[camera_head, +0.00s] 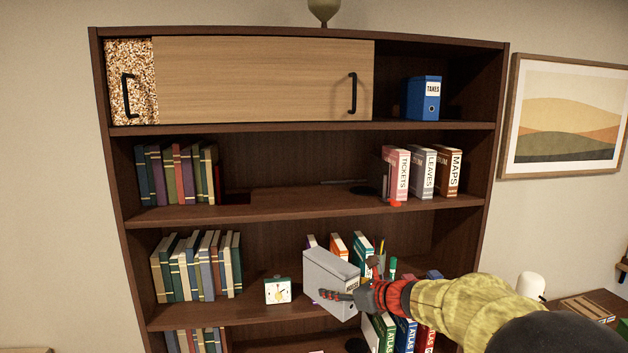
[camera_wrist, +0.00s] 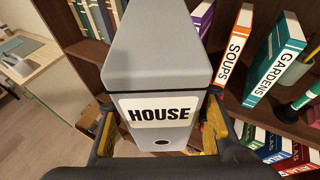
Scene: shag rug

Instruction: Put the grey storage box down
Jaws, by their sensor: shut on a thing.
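The grey storage box (camera_head: 330,276) is at the shelf with the clock, right of the middle in the head view. In the wrist view the box (camera_wrist: 165,60) fills the centre, with a HOUSE label and a round hole on its near face. My gripper (camera_head: 340,296) is shut on the box, with a finger along its near side. In the wrist view the gripper (camera_wrist: 160,135) has a yellow-padded finger on each side of the box. Whether the box's underside touches the shelf is hidden.
A small clock (camera_head: 278,290) stands left of the box. Books, among them SOUPS (camera_wrist: 234,48) and GARDENS (camera_wrist: 275,58), stand behind and right of it. A pen cup (camera_head: 378,262) is close by on the right. The shelf above has bare room (camera_head: 300,203).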

